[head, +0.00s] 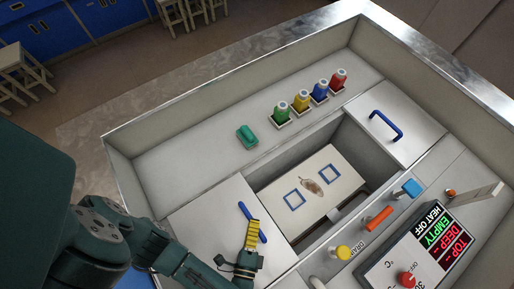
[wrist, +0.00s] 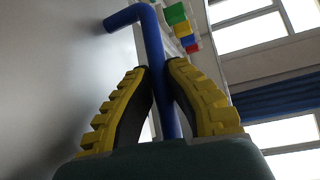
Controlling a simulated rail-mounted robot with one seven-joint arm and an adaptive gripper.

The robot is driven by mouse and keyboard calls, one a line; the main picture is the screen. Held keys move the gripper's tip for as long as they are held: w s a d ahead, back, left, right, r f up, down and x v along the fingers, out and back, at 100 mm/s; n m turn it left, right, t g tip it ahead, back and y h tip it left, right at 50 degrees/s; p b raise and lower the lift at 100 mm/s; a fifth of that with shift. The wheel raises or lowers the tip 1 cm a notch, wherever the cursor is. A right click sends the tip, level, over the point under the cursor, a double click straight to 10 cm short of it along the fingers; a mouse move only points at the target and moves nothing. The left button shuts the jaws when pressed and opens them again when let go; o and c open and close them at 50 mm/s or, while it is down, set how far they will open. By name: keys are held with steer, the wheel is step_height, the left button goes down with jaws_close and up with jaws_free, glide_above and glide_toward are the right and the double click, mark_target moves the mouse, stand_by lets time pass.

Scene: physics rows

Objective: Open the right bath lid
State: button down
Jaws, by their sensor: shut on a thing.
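The bath has a pale lid (head: 200,222) on the picture's left and another pale lid (head: 405,135) at the upper right, each with a blue handle. The upper right handle (head: 385,125) is untouched. My yellow-fingered gripper (head: 252,228) is at the left lid's handle (head: 243,210). In the wrist view, my gripper (wrist: 162,65) is shut on this blue handle (wrist: 152,35), which passes between the fingertips beside the grey lid surface (wrist: 60,75). The fingers hide part of the handle. I cannot tell from the picture which lid the task calls right.
Between the lids is an uncovered well with a pale plate (head: 325,165) bearing two blue squares. Several coloured bottles (head: 301,100) and a green block (head: 246,135) are on the back ledge. Coloured knobs (head: 377,217) and a display panel (head: 440,235) are at the right front.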

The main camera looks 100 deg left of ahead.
steer(key=shift+s+d, duration=0.1)
steer(key=shift+s, duration=0.15)
steer(key=c, duration=1)
jaws_free()
steer(key=shift+w, duration=0.1)
steer(key=shift+r, duration=0.1)
steer(key=o, duration=0.4)
step_height(320, 180, up, 7)
steer(key=shift+d+r, duration=0.1)
steer(key=shift+a+r, duration=0.25)
steer(key=shift+r, duration=0.65)
steer(key=c, duration=0.4)
steer(key=shift+d+r, duration=0.1)
steer(key=shift+r, duration=0.25)
